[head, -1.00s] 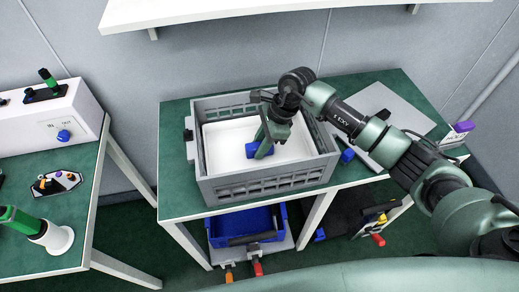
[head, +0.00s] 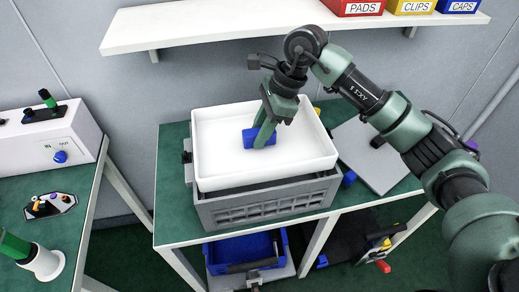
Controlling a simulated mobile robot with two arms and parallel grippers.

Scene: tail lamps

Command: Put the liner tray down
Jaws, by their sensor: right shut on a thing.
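The white liner tray (head: 222,165) is a shallow, empty tray with a blue grip block (head: 249,138) at its middle. My right gripper (head: 266,132) is shut on that blue block from above. The tray is at the top of the grey crate (head: 265,208), raised out of it and covering its opening. The crate stands on the green-topped table (head: 172,222). The crate's inside is hidden under the tray. My left gripper is not in view.
A white shelf (head: 220,25) above holds red, yellow and blue bins (head: 410,6). A grey panel (head: 372,155) lies on the table right of the crate. A blue bin (head: 228,255) sits on the lower shelf. Another table with a control box (head: 45,135) stands at left.

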